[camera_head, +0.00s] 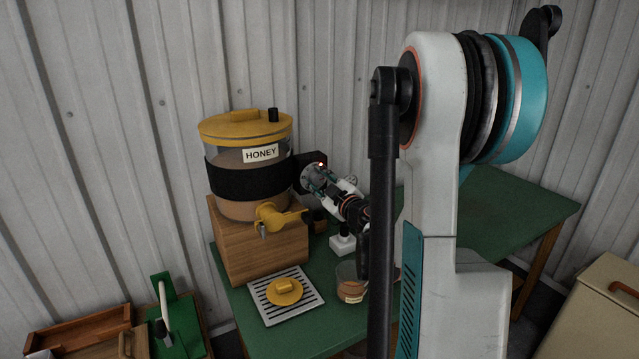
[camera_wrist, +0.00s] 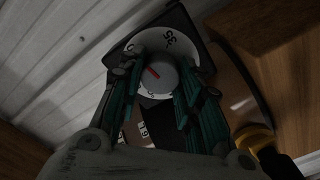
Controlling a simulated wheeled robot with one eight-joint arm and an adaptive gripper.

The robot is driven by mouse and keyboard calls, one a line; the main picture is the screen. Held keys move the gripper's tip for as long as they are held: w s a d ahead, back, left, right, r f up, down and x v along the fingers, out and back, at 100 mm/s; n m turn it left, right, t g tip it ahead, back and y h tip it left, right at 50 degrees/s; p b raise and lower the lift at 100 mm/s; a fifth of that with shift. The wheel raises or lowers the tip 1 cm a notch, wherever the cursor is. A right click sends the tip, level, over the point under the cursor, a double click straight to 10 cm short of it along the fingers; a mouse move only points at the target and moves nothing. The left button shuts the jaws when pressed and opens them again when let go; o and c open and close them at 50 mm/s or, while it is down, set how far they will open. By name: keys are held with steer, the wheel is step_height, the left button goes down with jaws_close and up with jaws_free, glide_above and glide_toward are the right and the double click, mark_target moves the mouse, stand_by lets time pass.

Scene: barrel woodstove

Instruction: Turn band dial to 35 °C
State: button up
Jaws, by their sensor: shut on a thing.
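The band dial (camera_wrist: 160,62) is a round grey knob with a red pointer line, set on a pale disc (camera_wrist: 190,47) with dark numbers. A number that looks like 35 sits near the disc's top. The red line slants toward the upper left, not straight at that number. My gripper (camera_wrist: 162,82) is shut on the knob, with teal fingers on both sides. In the head view my gripper (camera_head: 318,179) is at the dark control box (camera_head: 312,160) right of the black band (camera_head: 235,183). The dial face is mostly hidden there; a small red light shows.
The yellow-lidded honey tank (camera_head: 245,125) stands on a wooden block (camera_head: 262,252), with a yellow tap (camera_head: 275,214) in front. A drip tray (camera_head: 311,300) with a yellow lid and a jar (camera_head: 350,290) are below. The green table (camera_head: 500,205) is clear at the right.

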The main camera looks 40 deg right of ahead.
steer(key=m, duration=0.5)
steer(key=shift+m, duration=0.3)
steer(key=m, duration=0.5)
steer(key=shift+m+b, duration=0.35)
steer(key=shift+m, duration=0.05)
steer(key=o, duration=1.1)
steer(key=shift+c, duration=0.2)
steer(key=shift+s, duration=0.15)
steer(key=v, duration=1.1)
steer(key=shift+s, duration=0.4)
